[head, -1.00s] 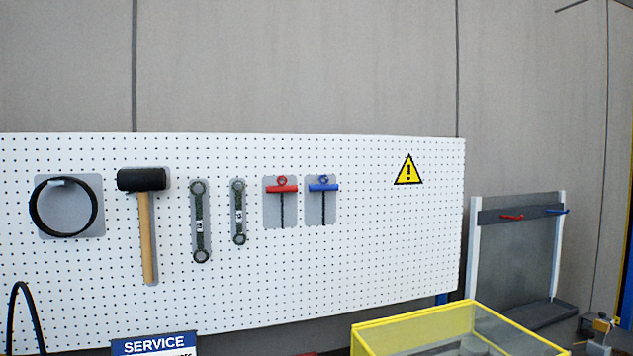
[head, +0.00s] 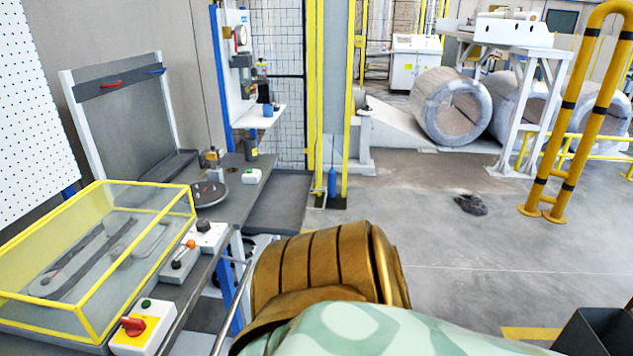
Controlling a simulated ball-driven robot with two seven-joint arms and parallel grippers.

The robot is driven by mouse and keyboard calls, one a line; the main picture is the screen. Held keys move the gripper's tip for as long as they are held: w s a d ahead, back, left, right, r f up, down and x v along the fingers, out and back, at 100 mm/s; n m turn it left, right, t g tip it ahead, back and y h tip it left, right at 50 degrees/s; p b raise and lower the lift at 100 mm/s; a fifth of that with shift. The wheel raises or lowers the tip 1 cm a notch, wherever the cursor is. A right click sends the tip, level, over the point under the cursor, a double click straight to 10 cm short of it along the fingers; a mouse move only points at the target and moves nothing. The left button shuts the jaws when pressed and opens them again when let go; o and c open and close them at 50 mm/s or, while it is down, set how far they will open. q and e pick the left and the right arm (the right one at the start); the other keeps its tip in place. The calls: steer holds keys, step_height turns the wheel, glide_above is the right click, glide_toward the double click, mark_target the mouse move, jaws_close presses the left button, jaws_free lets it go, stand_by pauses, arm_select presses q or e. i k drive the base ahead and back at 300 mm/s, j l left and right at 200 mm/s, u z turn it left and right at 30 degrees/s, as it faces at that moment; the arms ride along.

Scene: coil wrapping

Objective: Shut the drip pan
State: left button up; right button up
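I cannot pick out the drip pan for certain. A dark grey, shallow tray-like piece (head: 282,203) with a raised back edge sits beside the far end of the workbench (head: 236,197). I cannot tell whether it is the drip pan, or whether it is open. Neither of my grippers can be made out in the head view.
A yellow-framed clear guard box (head: 92,300) stands on the bench, beside a red-knob switch box (head: 140,328). A gold ribbed shape (head: 325,265) and pale green patterned surface (head: 370,330) block the bottom centre. A dark rag-like heap (head: 470,204) lies on otherwise open floor.

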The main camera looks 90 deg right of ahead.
mark_target(280, 207)
steer(key=z, duration=2.75)
steer(key=i+l, duration=0.15)
steer(key=i, duration=0.25)
steer(key=i+l+u, duration=0.1)
steer(key=i, duration=0.35)
steer(key=i+l, duration=0.2)
steer(key=i, duration=0.2)
steer(key=i+l, duration=0.15)
steer(key=i, duration=0.25)
steer(key=u, duration=0.05)
